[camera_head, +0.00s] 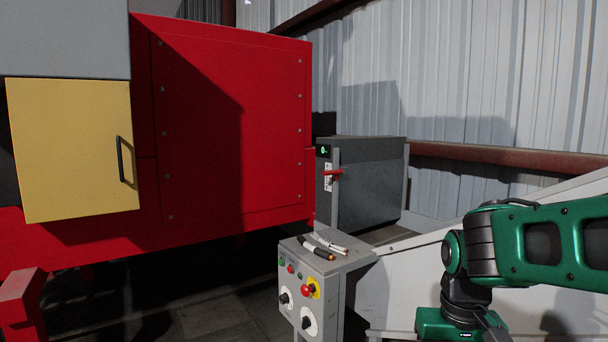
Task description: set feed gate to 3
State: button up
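A grey box (370,188) stands right of the large red machine. Its narrow front has a small display (324,151) with a green digit that looks like 0. Below it a red lever (333,172) sticks out across a white scale strip (328,180), near the strip's upper part. The scale marks are too small to read. No label shows which control is the feed gate. My green and black arm (500,245) enters from the right and bends down at lower right. My gripper's fingers are not visible. Nothing of my arm touches the lever or the box.
A grey control pedestal (343,271) stands in front of the box, with buttons, a red knob (308,289) on yellow and two white dials (309,321). Cable pieces (325,246) lie on its top. A yellow door (72,150) is at left. A pale sloping panel (400,290) lies behind my arm.

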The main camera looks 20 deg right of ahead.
aim_at(370, 194)
jog(key=u, duration=0.15)
jog(key=i, duration=1.3)
jog(key=u, duration=0.05)
